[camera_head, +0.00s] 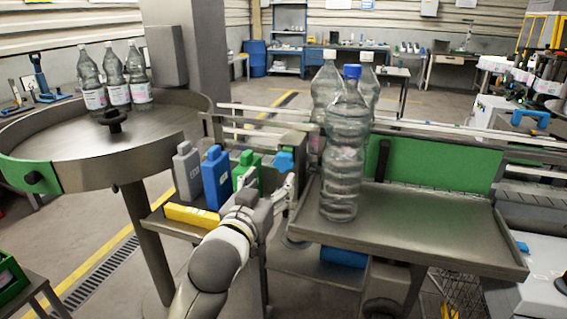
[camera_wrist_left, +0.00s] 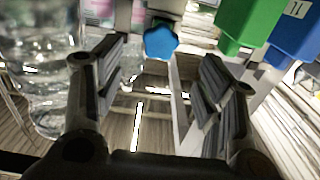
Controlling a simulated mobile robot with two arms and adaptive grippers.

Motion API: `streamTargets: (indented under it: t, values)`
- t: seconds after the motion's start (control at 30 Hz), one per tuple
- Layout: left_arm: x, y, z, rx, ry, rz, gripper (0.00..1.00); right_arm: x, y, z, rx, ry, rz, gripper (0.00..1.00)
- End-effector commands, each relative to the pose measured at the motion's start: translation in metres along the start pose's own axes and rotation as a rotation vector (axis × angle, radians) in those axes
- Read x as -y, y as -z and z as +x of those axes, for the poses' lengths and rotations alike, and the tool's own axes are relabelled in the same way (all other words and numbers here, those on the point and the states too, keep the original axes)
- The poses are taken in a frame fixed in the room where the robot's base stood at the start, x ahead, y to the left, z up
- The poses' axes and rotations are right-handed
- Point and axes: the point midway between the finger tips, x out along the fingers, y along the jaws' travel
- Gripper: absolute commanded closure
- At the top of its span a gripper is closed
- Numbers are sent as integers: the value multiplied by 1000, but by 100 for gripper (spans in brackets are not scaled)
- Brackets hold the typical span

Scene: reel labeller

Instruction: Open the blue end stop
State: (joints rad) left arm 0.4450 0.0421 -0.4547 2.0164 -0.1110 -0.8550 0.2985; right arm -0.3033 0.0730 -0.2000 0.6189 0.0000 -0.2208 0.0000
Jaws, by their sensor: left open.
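The blue end stop shows as a small blue knob (camera_head: 285,160) beside the conveyor rail in the head view, left of the large clear bottles. In the left wrist view it is a blue lobed knob (camera_wrist_left: 161,42) at the top middle, ahead of the fingertips. My left gripper (camera_head: 284,192) reaches up from below, just short of the knob. In the wrist view my left gripper (camera_wrist_left: 155,85) is open, its two fingers well apart with nothing between them. The knob appears beyond the fingers, apart from them. My right gripper is not in view.
A round turntable (camera_head: 70,145) holds labelled bottles.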

Motion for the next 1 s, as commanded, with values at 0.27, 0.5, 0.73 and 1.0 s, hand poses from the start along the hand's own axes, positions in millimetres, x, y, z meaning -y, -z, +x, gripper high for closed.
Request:
streamTargets:
  t: [0.27,0.5,0.73,1.0]
  values:
    - [0,2,38,2,1,0,36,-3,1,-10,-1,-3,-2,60]
    - [0,1,72,2,1,1,36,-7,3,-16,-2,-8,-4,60]
    - [0,0,93,2,0,-1,36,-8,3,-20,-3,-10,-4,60]
    - [0,-1,101,2,1,0,36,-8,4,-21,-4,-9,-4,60]
